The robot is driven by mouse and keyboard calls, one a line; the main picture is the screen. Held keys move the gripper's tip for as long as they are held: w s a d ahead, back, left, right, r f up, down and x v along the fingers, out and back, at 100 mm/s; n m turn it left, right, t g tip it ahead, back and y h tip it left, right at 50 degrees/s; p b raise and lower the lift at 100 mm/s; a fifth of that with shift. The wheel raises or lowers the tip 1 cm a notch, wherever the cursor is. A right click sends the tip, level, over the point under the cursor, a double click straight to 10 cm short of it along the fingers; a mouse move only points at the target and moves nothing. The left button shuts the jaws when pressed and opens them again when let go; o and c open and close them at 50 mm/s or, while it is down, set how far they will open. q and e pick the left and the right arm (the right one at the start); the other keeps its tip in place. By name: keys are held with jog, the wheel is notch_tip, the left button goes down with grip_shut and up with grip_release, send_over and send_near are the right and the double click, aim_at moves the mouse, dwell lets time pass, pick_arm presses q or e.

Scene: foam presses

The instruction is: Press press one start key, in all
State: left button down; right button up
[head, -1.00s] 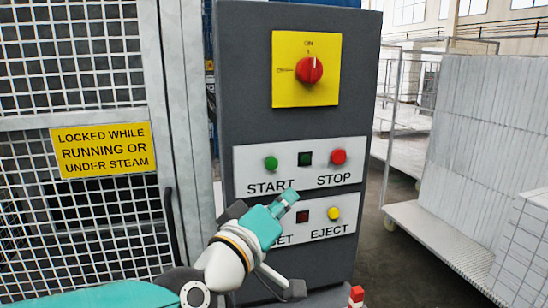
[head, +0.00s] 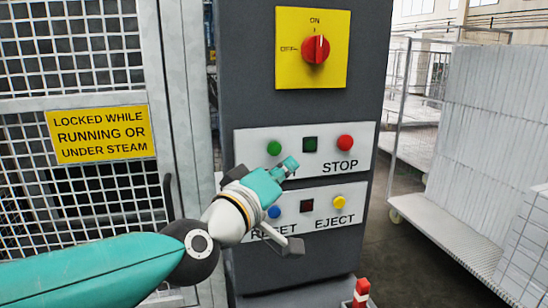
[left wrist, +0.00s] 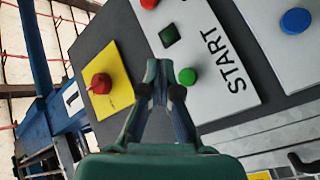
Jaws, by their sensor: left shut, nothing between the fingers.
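The green start key (head: 274,148) sits at the left of the upper white plate (head: 248,150) on the grey control cabinet (head: 240,60). A dark green square lamp (head: 310,144) and the red stop key (head: 345,142) are to its right. My left gripper (head: 289,165) is shut and empty, just below and right of the start key, covering most of the START label. In the left wrist view the shut fingertips (left wrist: 160,68) lie beside the green start key (left wrist: 187,76); whether they touch the panel I cannot tell. My right gripper is not in view.
Below are the blue reset key (head: 274,212), a dark red lamp (head: 307,206) and the yellow eject key (head: 340,203). A red rotary switch (head: 316,49) is above, pointing to ON. A mesh gate (head: 70,60) stands left, a white trolley (head: 460,240) right.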

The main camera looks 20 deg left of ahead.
aim_at(276, 156)
pick_arm(q)
jog(key=shift+w+a+b, duration=0.5)
jog(key=shift+w+b, duration=0.05)
jog(key=shift+w, duration=0.2)
jog(key=shift+w+a+b, duration=0.55)
jog(key=shift+w, duration=0.25)
jog(key=shift+w+a+b, duration=0.5)
jog(key=shift+w+b, duration=0.05)
jog(key=shift+w, duration=0.2)
jog(key=shift+w+a, duration=0.1)
jog(key=shift+w+a, duration=0.1)
jog(key=shift+w, duration=0.15)
